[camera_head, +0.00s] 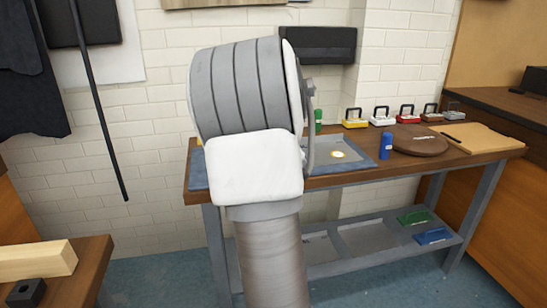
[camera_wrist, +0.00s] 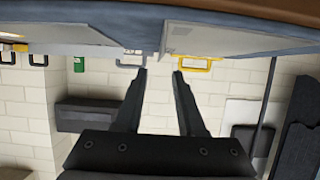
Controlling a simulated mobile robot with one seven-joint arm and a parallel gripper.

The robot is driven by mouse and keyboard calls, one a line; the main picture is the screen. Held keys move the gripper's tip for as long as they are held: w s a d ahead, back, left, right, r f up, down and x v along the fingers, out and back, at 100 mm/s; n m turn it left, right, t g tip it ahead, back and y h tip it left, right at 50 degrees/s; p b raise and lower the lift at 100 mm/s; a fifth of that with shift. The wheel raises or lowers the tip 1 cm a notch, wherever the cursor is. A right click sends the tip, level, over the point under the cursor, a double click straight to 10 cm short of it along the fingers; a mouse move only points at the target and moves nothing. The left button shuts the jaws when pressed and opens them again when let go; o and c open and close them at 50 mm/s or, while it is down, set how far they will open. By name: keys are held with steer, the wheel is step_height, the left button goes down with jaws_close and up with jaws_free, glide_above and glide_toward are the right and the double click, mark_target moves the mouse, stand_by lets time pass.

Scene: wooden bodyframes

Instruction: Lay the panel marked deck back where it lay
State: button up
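No label reading deck is legible, so I cannot tell which panel is the deck. Grey panels (camera_head: 362,238) also lie on the lower shelf. In the wrist view, which looks upside down, a light grey panel (camera_wrist: 235,40) with small unreadable print shows at the top. My gripper (camera_wrist: 160,74) is open, its two fingers apart with nothing visible between them. In the head view my arm hides the gripper and part of the bench.
A blue cylinder (camera_head: 386,145), a brown round board (camera_head: 420,141) and a tan board (camera_head: 480,138) stand or lie on the bench. Several handled blocks, including a yellow one (camera_head: 355,118), line its back. Green (camera_head: 415,217) and blue (camera_head: 433,236) items lie on the shelf.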

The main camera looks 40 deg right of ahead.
steer(key=v, duration=0.8)
steer(key=w+a+r+n+t+y, duration=0.1)
steer(key=w+a+r+n+y, duration=0.2)
steer(key=a, duration=0.7)
steer(key=a+r+n+t+y, duration=0.15)
steer(key=a+y, duration=0.35)
steer(key=a, duration=0.5)
steer(key=s+a+n+g+y, duration=0.2)
steer(key=s+a+g+y, duration=0.3)
steer(key=a, duration=1)
steer(key=s+a+f+n+g+h, duration=0.1)
steer(key=s+a+f+g+h, duration=0.2)
steer(key=s, duration=0.7)
steer(key=s+d+m+h+p, duration=0.1)
steer(key=s+d+h, duration=0.2)
steer(key=s, duration=0.3)
step_height(320, 180, up, 25)
steer(key=p, duration=2.4)
steer(key=shift+w+a+p, duration=0.2)
steer(key=shift+p, duration=0.2)
